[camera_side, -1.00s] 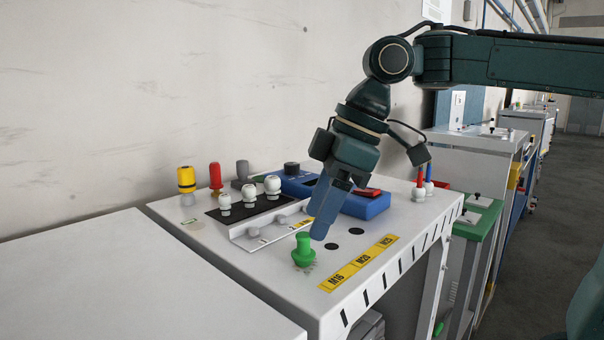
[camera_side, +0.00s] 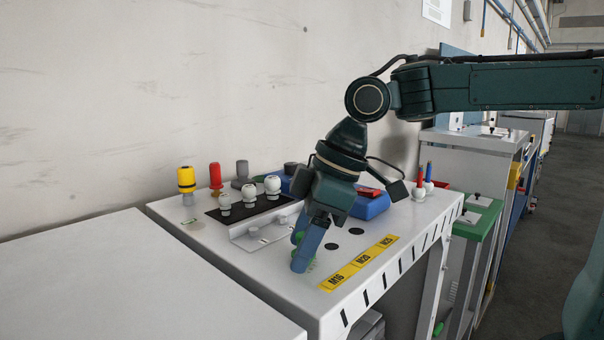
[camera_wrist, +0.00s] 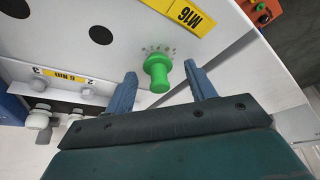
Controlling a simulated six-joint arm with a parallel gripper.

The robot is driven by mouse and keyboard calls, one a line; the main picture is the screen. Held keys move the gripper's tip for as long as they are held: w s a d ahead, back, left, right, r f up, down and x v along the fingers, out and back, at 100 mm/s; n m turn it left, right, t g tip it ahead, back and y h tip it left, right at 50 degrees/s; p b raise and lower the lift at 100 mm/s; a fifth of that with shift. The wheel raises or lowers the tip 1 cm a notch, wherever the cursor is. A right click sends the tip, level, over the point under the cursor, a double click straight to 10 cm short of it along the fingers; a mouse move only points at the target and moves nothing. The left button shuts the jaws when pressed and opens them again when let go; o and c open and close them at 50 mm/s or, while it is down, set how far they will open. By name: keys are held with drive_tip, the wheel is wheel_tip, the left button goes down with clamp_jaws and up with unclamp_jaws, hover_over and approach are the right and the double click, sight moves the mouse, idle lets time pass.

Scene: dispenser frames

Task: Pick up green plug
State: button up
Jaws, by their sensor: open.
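The green plug (camera_wrist: 158,72) stands on the white bench top near the yellow M16 label. In the wrist view it sits between the two blue fingers of my open gripper (camera_wrist: 160,88), with a gap visible on both sides. In the side view my gripper (camera_side: 303,255) is low over the bench, and its fingers hide most of the green plug (camera_side: 311,264). Only bits of green show around the fingers there.
A metal bracket (camera_side: 262,234) and several white cable glands (camera_side: 248,193) stand left of my gripper. A blue box (camera_side: 369,205) lies behind it. Yellow (camera_side: 186,179) and red (camera_side: 215,176) plugs stand at the back left. Dark holes (camera_side: 331,246) lie to the right.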

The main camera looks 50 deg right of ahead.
drive_tip(key=c, duration=1)
drive_tip(key=shift+r, duration=0.15)
drive_tip(key=shift+r, duration=4.9)
